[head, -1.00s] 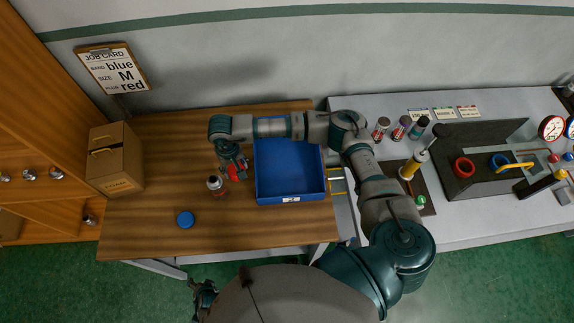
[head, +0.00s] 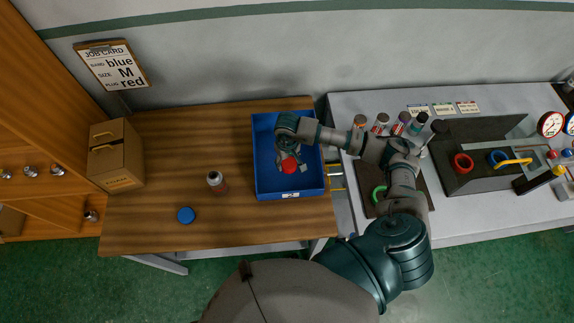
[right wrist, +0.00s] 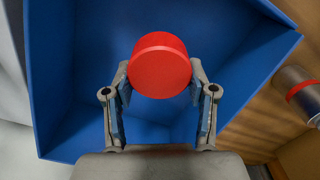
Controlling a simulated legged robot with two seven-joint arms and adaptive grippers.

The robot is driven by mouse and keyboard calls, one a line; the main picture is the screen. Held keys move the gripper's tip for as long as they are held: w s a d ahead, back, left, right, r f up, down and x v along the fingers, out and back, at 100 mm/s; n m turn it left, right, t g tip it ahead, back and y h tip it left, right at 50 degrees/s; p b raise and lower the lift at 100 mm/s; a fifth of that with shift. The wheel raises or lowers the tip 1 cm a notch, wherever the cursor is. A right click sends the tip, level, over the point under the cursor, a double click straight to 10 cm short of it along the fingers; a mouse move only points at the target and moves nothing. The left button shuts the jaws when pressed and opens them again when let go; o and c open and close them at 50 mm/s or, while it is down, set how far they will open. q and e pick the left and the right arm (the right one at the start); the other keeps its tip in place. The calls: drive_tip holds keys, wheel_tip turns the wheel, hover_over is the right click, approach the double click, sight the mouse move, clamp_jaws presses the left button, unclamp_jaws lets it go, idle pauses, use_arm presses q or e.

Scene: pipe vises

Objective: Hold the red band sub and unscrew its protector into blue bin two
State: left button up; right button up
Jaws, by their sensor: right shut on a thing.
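My right gripper (head: 289,165) is over the blue bin (head: 322,178). It is shut on the red protector (head: 289,167), a round red cap. In the right wrist view the red protector (right wrist: 160,66) sits between the fingertips of the right gripper (right wrist: 160,92), with the blue bin's walls around it. The red band sub (head: 216,181) stands by itself on the wooden table, left of the bin. In the right wrist view the sub (right wrist: 299,92) shows at the right edge, grey with a red band. My left gripper is out of view.
A blue round cap (head: 186,215) lies on the table (head: 160,160) in front of the sub. A cardboard box (head: 116,160) stands at the table's left. A grey bench (head: 455,225) with several subs and vises is at right.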

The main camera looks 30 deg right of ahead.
sight(287, 161)
wheel_tip(287, 161, down, 6)
drive_tip(key=shift+a+f+p, duration=0.1)
drive_tip(key=shift+f+p, duration=0.15)
drive_tip(key=shift+p, duration=0.3)
drive_tip(key=shift+f, duration=0.25)
drive_tip(key=o, duration=1.3)
drive_tip(key=shift+r, duration=0.1)
drive_tip(key=shift+r, duration=0.15)
wheel_tip(287, 161, up, 12)
drive_tip(key=shift+f+b, duration=0.1)
drive_tip(key=shift+b, duration=1.15)
drive_tip(key=shift+s, duration=0.1)
